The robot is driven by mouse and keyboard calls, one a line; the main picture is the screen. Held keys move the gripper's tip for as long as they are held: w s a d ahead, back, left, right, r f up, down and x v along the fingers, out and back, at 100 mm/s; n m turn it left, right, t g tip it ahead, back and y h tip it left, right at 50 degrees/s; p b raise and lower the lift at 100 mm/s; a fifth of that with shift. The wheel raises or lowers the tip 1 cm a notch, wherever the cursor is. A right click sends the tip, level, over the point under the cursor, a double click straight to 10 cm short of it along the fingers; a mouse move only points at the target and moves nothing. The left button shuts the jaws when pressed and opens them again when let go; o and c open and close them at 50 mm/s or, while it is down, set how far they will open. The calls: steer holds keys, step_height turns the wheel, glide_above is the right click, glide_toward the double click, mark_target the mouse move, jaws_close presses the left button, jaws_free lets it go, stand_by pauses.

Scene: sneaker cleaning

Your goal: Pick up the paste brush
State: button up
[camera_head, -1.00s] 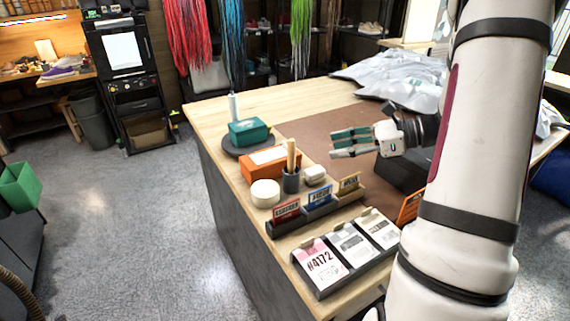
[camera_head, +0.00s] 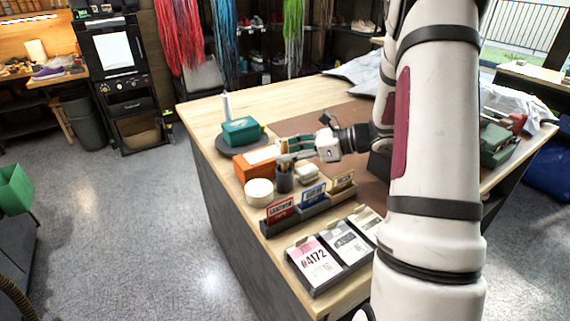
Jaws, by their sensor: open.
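A small dark cup (camera_head: 285,181) stands on the workbench, between a round cream tin and a small pale block. Little of the brush in the cup can be made out, as my gripper's fingers are in front of or around its upright wooden handle. My gripper (camera_head: 288,151) reaches in level from the right, with its green and grey fingers at handle height just above the cup. It is open. I cannot tell whether the handle stands between the fingers or behind them.
An orange box (camera_head: 256,162) stands close behind the cup and a cream tin (camera_head: 259,192) to its left. A teal box (camera_head: 240,130) sits farther back. A card holder (camera_head: 309,206) and a ticket tray (camera_head: 322,275) lie in front. The bench's (camera_head: 195,110) back left is clear.

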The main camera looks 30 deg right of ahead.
steer(key=shift+w+a+f, duration=0.25)
steer(key=shift+w+a, duration=0.15)
jaws_close()
steer(key=shift+r, duration=0.1)
